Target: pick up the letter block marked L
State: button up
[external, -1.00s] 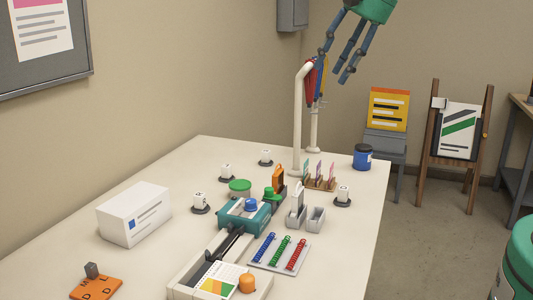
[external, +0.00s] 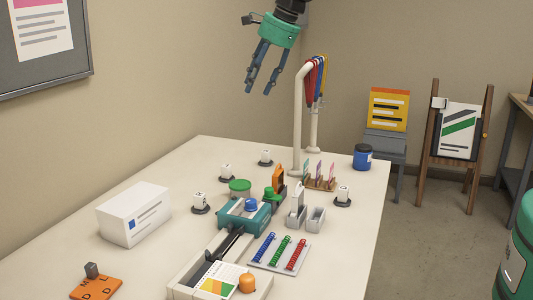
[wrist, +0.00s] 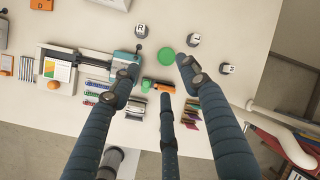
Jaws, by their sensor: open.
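Several white letter blocks on black discs stand on the table: one (external: 200,203) beside the white box, one (external: 227,172) behind it, one (external: 265,157) farther back, and one (external: 343,194) near the right edge. In the wrist view, the nearest of the first three (wrist: 141,30) seems to read R. Letters on the other two, one upper middle (wrist: 194,39) and one right (wrist: 227,69), are too small to read surely, so I cannot tell which is L. My gripper (external: 260,88) is open, empty and high above the table; its spread fingers (wrist: 161,68) show in the wrist view.
A green round lid (external: 240,185), a teal laminator-like device (external: 243,218) and an orange upright piece (external: 279,178) crowd the middle. A white stand (external: 298,120) with hanging straps rises at the back. A white box (external: 134,214) stands left. Bare table lies around the left blocks.

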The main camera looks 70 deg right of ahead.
jog(key=w+d+f+m+p, duration=0.3)
jog(key=w+d+f+m, duration=0.2)
jog(key=f, duration=0.5)
jog(key=w+d+f+m+p, duration=0.4)
jog(key=w+d+f+m, duration=0.2)
jog(key=f, duration=0.4)
jog(key=w+d, duration=0.1)
jog(key=d, duration=0.1)
jog(key=shift+d, duration=0.3)
jog(key=shift+f, duration=0.15)
send_over(227, 165)
jog(key=s, duration=0.2)
notch_tip(227, 165, down, 8)
jog(key=shift+s+a+p, duration=0.15)
jog(key=shift+a+p, duration=0.1)
jog(key=shift+p, duration=0.05)
jog(key=shift+p+x, duration=0.45)
jog(key=shift+x, duration=2)
jog(key=shift+d, duration=0.1)
